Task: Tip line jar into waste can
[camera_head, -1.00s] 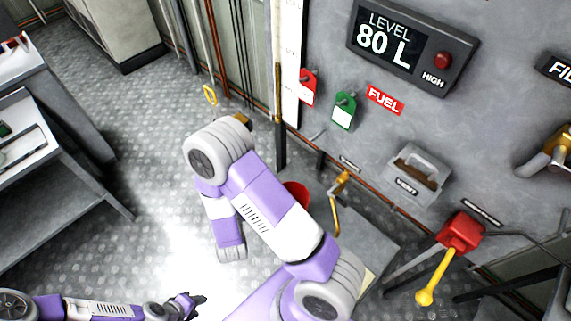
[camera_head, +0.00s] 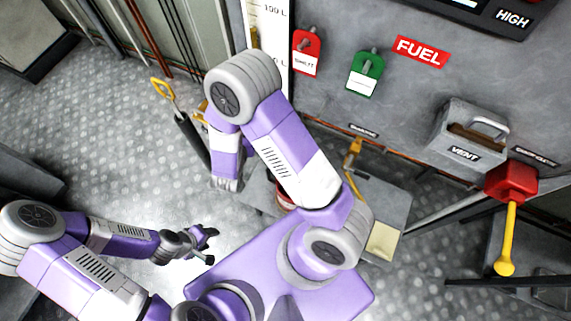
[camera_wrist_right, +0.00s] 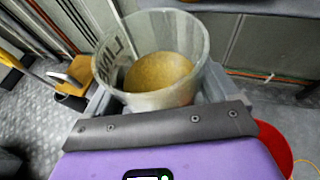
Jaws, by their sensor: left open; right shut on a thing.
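The line jar (camera_wrist_right: 110,62) is a clear, open-topped jar with dark lettering and a yellowish-brown content. In the right wrist view it stands roughly upright between the jaws of my right gripper (camera_wrist_right: 155,100), which is shut on it. A red can (camera_wrist_right: 275,148), likely the waste can, shows only in part at the lower right, beside and below the gripper. In the head view the red can (camera_head: 284,198) is mostly hidden behind my right arm, and the jar and right gripper are hidden too. My left gripper (camera_head: 208,243) is open and empty above the floor.
A grey bench top (camera_head: 395,205) with a yellow-handled valve (camera_head: 353,152) lies against the wall. A grey VENT box (camera_head: 465,130), a red box with a yellow lever (camera_head: 510,185) and red and green tags (camera_head: 365,73) are on the wall. Open floor (camera_head: 100,150) lies left.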

